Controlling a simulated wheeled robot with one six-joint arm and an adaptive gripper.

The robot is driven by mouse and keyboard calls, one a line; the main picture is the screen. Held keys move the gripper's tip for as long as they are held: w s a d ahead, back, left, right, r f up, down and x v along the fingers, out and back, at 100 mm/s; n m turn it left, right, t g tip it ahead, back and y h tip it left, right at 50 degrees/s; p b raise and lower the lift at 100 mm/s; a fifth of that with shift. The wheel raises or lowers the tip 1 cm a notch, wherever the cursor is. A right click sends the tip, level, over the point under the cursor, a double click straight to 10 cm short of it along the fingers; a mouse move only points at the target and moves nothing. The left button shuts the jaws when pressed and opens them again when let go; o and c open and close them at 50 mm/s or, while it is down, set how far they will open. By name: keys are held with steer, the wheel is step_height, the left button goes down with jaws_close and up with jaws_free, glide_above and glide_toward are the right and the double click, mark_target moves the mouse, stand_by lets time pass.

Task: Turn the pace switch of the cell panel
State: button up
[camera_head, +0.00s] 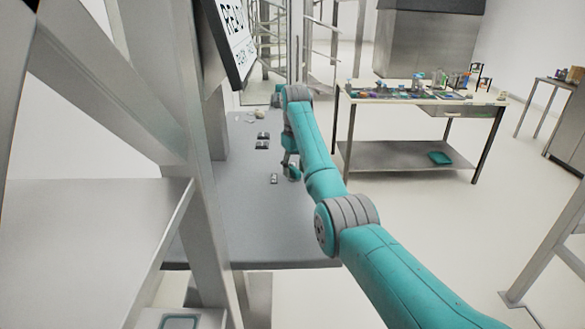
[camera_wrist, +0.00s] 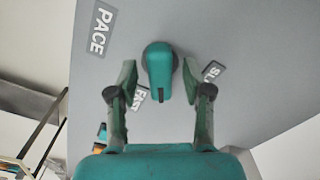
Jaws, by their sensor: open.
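The pace switch (camera_wrist: 160,68) is a teal knob with an elongated handle on a dark round base, on the grey cell panel (camera_wrist: 220,25). Its handle points down in the wrist view. A PACE label (camera_wrist: 101,28) is at upper left, a FAST label (camera_wrist: 140,97) at lower left, and a partly hidden label starting "SL" (camera_wrist: 213,70) at right. My gripper (camera_wrist: 159,82) is open, one finger on each side of the handle with visible gaps. In the head view my arm reaches over the panel (camera_head: 235,225); the switch cannot be told clearly from my gripper there.
A display (camera_head: 232,32) reading "READY" hangs over the panel's left, beside a metal frame (camera_head: 185,130). Small dark fittings (camera_head: 262,141) sit on the panel. A workbench (camera_head: 395,97) with several small items stands at back right. The floor between is clear.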

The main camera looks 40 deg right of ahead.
jaws_close()
stand_by(0.4)
steer(key=n, duration=0.5)
steer(key=shift+n, duration=0.4)
steer(key=n, duration=0.5)
steer(key=shift+n, duration=0.7)
